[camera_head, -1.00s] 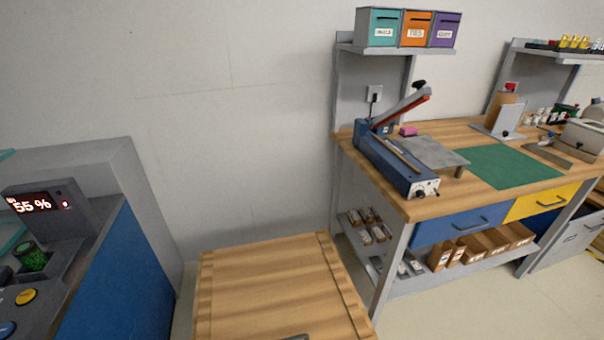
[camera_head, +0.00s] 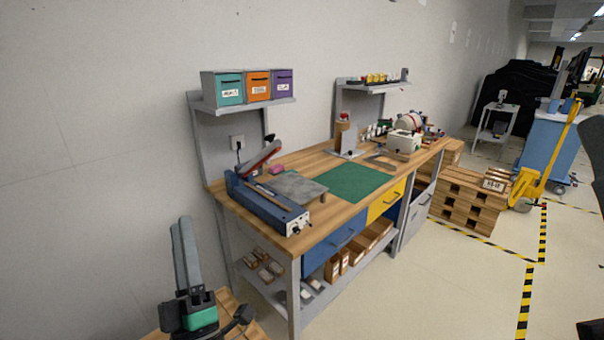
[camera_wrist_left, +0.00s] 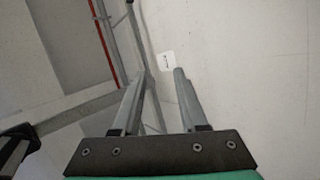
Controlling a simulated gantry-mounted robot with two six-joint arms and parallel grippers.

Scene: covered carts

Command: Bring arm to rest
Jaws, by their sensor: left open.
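My left gripper (camera_head: 183,232) shows at the lower left of the head view, its grey fingers pointing up above a dark and green wrist. It is in front of the plain wall, left of the workbench. In the left wrist view, the two fingers of the left gripper (camera_wrist_left: 163,70) stand apart with nothing between them. My right gripper is not in view.
A wooden workbench (camera_head: 330,160) holds a blue lever sealer (camera_head: 262,205) and a green mat (camera_head: 350,182). A wooden top (camera_head: 235,318) lies low behind my left wrist. Wooden pallets (camera_head: 465,200) and a yellow pallet jack (camera_head: 530,185) stand right. The floor in front is clear.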

